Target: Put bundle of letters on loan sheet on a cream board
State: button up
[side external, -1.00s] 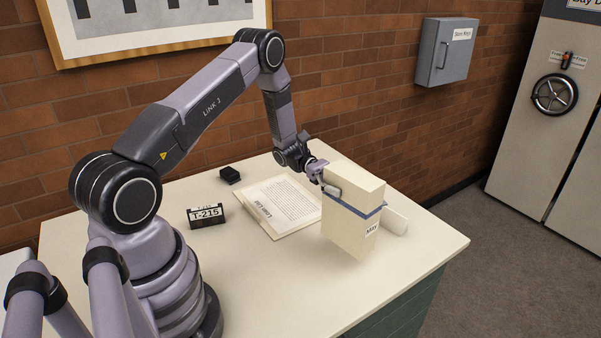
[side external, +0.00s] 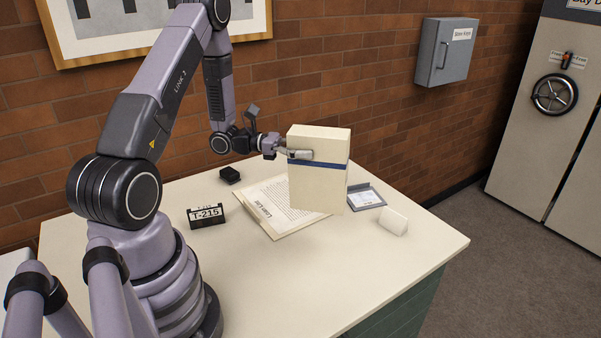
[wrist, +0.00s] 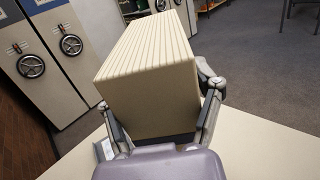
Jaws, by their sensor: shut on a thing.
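The bundle of letters (side external: 318,180) is a tall cream block with a blue band around it. My gripper (side external: 290,153) is shut on its upper part and holds it upright. In the wrist view the bundle (wrist: 150,85) fills the space between both fingers, and its ridged edges show. The loan sheet (side external: 268,206) lies on a cream board on the table, printed side up. In the side view the bundle overlaps the sheet's right part and hides it. The bundle seems to be above the table; the exact gap is hard to tell.
A grey tray with a white card (side external: 366,197) lies right of the bundle, and a white block (side external: 394,222) lies nearer the table's right edge. A black T-215 sign (side external: 206,216) and a small black block (side external: 230,175) are at left. The front table is clear.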

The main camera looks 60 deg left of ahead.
jog(key=w+a+n+t+y, duration=0.1)
jog(key=a+y, duration=0.1)
jog(key=w+a+f+n+t+y, duration=0.1)
jog(key=a+n+t+y, duration=0.1)
jog(key=a, duration=0.1)
jog(key=w+a+n+t+y, duration=0.1)
jog(key=a+y, duration=0.1)
jog(key=a, duration=0.1)
jog(key=shift+f+n, duration=0.15)
jog(key=shift+n, duration=0.25)
jog(key=a+n+y, duration=0.1)
jog(key=a+y, duration=0.1)
jog(key=a+f+n+t+y, duration=0.1)
jog(key=a+y, duration=0.1)
jog(key=a, duration=0.1)
jog(key=a+n+y, duration=0.1)
jog(key=a+y, duration=0.1)
jog(key=shift+a+f+n, duration=0.2)
jog(key=shift+a+n, duration=0.15)
jog(key=shift+n, duration=0.05)
jog(key=shift+c, duration=0.2)
jog(key=shift+n+y, duration=0.4)
jog(key=shift+y, duration=0.3)
jog(key=f, duration=0.2)
jog(key=a+f, duration=0.1)
jog(key=f, duration=0.1)
jog(key=shift+a+f, duration=0.15)
jog(key=shift+a, duration=0.05)
jog(key=shift+f, duration=1.95)
